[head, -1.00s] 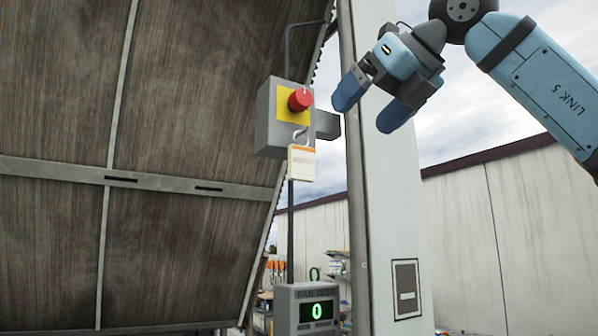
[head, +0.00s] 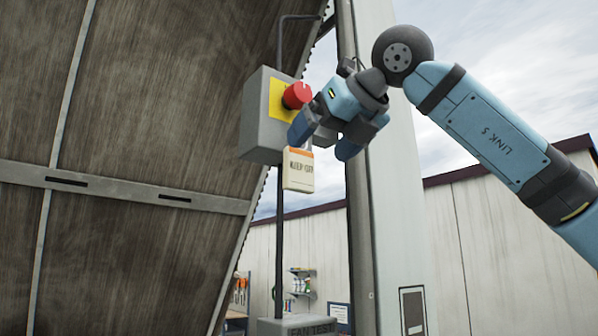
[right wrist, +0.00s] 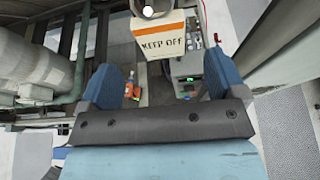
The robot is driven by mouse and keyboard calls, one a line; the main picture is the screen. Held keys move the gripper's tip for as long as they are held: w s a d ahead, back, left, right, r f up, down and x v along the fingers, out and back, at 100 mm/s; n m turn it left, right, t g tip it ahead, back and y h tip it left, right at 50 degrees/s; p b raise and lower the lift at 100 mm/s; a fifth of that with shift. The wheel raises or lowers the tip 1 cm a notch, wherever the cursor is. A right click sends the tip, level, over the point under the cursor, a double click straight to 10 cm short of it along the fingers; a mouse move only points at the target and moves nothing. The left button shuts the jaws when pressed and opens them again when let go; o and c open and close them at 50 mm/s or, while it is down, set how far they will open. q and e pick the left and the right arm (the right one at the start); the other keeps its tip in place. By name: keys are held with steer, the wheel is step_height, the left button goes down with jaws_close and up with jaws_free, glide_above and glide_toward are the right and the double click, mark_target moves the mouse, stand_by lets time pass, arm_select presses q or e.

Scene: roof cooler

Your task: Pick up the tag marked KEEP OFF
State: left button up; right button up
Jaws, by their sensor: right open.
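The KEEP OFF tag (head: 298,170) is a cream card with an orange top band, hanging below the red knob (head: 296,95) on the yellow plate of a grey box. In the right wrist view the tag (right wrist: 164,43) shows its lettering upright, ahead of and between the finger lines. My right gripper (head: 325,142) is open and empty, close to the box at the tag's upper right; one finger overlaps the box in the picture. Its two blue fingers also show in the right wrist view (right wrist: 160,85), with the tag beyond their tips. The tag's hanger is hidden in the head view. My left gripper is not in view.
The grey box (head: 262,125) sits on a thin dark pole beside a large tilted brown panel (head: 140,130). A pale post (head: 390,220) stands behind my gripper. A FAN TEST unit (head: 300,325) is below, with shelves behind it.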

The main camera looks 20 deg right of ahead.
mark_target(302, 165)
steer(key=shift+x, duration=0.9)
steer(key=shift+w+a+p, duration=0.15)
steer(key=shift+w+p, duration=0.15)
steer(key=p+x, duration=0.2)
steer(key=x, duration=0.2)
steer(key=shift+w+f, duration=0.25)
steer(key=shift+w, duration=0.05)
steer(key=shift+c, duration=1.3)
steer(key=c, duration=0.7)
